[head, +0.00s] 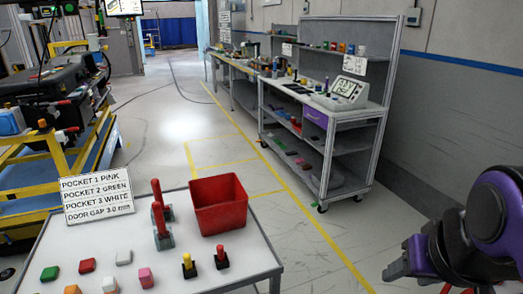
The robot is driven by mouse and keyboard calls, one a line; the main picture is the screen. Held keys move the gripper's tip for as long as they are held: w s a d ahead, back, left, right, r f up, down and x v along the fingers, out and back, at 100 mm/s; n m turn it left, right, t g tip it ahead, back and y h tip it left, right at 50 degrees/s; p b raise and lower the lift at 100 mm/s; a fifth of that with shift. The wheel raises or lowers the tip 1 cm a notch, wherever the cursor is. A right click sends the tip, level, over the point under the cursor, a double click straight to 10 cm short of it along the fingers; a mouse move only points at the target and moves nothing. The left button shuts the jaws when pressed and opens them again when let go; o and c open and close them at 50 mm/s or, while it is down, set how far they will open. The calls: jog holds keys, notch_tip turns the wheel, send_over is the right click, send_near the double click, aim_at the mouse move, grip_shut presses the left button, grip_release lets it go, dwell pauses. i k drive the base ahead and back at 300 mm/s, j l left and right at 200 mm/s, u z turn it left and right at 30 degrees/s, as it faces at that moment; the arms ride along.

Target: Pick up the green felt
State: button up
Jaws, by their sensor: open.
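A small green piece (50,273), which looks like the green felt, lies at the left of the white table (185,272) in front of me. It is in plain view, with a red piece (87,266) to its right. My gripper (402,262) is at the lower right, beyond the table's right edge and far from the green piece. It is open, and I see nothing in it. Its fingertips are small and dark in this view.
White (124,257), orange and pink (146,278) pieces, upright red-handled and yellow-handled items, a red bin (219,204) and a text sign (97,199) share the table. A shelf unit (325,140) stands behind. Floor between is clear.

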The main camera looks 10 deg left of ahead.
aim_at(50, 273)
jog(key=i+l, duration=0.25)
jog(key=l, duration=0.15)
jog(key=i+l, duration=0.25)
jog(key=i+l+u, duration=0.25)
jog(key=i, duration=0.25)
jog(key=i+l+u, duration=0.2)
jog(key=i, duration=0.25)
jog(key=i+u, duration=0.3)
jog(key=i, duration=0.25)
jog(key=i+u, duration=0.3)
jog(key=i, duration=0.2)
jog(key=i+u, duration=0.2)
jog(key=i, duration=0.4)
jog(key=i+l+u, duration=0.15)
jog(key=i, duration=0.4)
jog(key=i+u, duration=1.4)
jog(key=u, duration=0.2)
jog(key=i+u, duration=0.5)
jog(key=u, duration=0.2)
jog(key=i+u, duration=0.45)
jog(key=u, duration=0.3)
